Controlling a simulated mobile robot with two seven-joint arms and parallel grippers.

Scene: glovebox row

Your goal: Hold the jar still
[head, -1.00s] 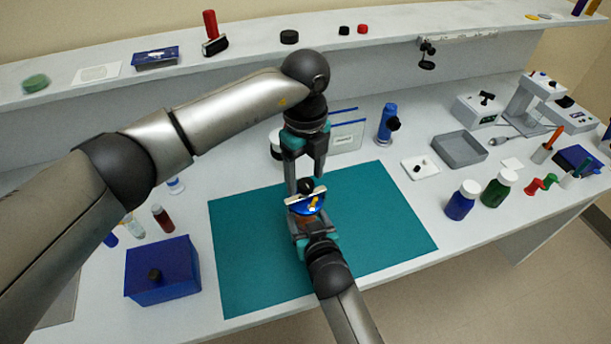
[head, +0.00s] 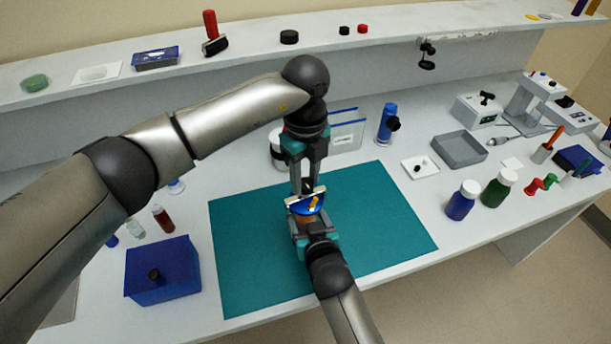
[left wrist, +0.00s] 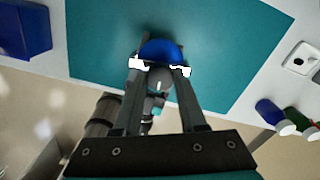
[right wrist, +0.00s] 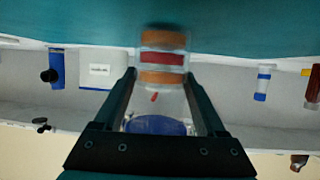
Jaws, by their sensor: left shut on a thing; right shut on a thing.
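The jar (right wrist: 160,60) is a clear vessel with orange bands and a red band, seen upside down in the right wrist view. My right gripper (head: 312,228) comes from the front and is shut on the jar, a finger on each side. My left gripper (head: 307,190) reaches down from above, its pale fingertips shut at the blue lid. The fingers hide much of the jar in the head view.
A teal mat (head: 375,215) lies under the work, with free room on both sides. A blue box (head: 175,272) stands left. Blue (head: 461,203) and green (head: 496,190) bottles stand right, near a grey tray (head: 459,150). A raised shelf (head: 240,62) runs along the back.

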